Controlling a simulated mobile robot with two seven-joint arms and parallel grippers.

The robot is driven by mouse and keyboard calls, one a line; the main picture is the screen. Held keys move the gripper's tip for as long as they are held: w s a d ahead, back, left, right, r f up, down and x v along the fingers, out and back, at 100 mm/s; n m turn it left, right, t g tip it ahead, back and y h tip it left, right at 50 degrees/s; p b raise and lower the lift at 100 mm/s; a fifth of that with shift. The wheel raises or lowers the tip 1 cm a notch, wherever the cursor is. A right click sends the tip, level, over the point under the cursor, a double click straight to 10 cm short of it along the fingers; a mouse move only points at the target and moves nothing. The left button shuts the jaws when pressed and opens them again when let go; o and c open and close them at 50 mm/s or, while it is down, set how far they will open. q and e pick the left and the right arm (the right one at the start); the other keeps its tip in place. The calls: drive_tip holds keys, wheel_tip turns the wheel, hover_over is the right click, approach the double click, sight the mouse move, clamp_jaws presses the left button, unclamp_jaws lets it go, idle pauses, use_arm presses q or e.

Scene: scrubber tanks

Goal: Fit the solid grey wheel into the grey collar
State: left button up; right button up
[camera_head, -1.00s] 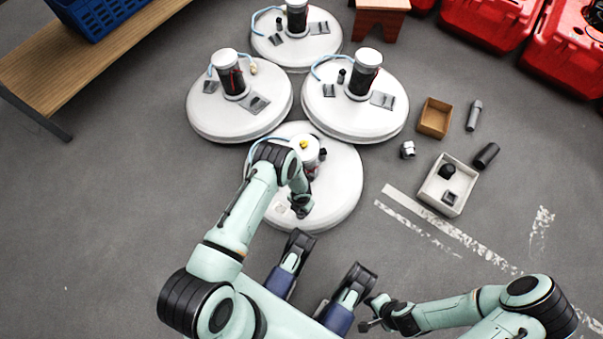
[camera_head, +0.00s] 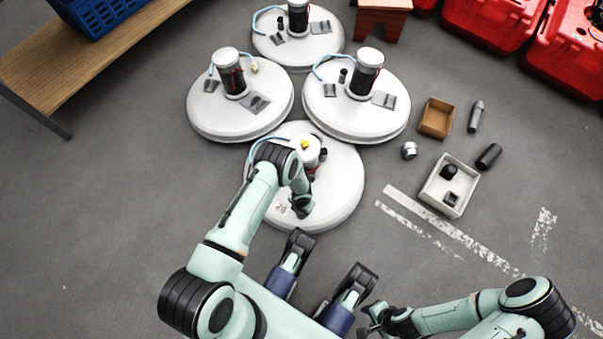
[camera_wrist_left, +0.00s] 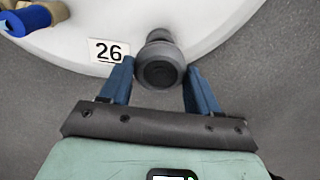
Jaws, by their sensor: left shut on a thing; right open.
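The solid grey wheel (camera_wrist_left: 160,74) shows in the left wrist view as a round dark-grey piece between the blue fingers of my left gripper (camera_wrist_left: 159,82). The gripper is shut on it. A grey round part (camera_wrist_left: 159,36), which looks like the grey collar, shows right behind the wheel at the rim of the front white tank (camera_head: 343,190). I cannot tell whether the wheel is inside it or only against it. In the head view my left arm hides this spot, and the left gripper (camera_head: 301,209) is at the tank's near side. My right gripper (camera_head: 370,318) is open and empty, low over the floor.
Several similar white tanks (camera_head: 228,120) stand behind. A white box (camera_head: 438,203) with dark parts, a brown box (camera_head: 436,118) and loose cylinders lie at right. A wooden bench (camera_head: 75,65) and red crates (camera_head: 490,28) edge the area. The left floor is clear.

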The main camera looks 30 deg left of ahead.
use_arm(q)
drive_tip(key=shift+f, duration=0.2)
drive_tip(key=shift+f, duration=1.3)
idle(1.8)
drive_tip(key=o, duration=1.3)
drive_tip(key=shift+r+p, duration=1.75)
drive_tip(key=shift+r, duration=1.75)
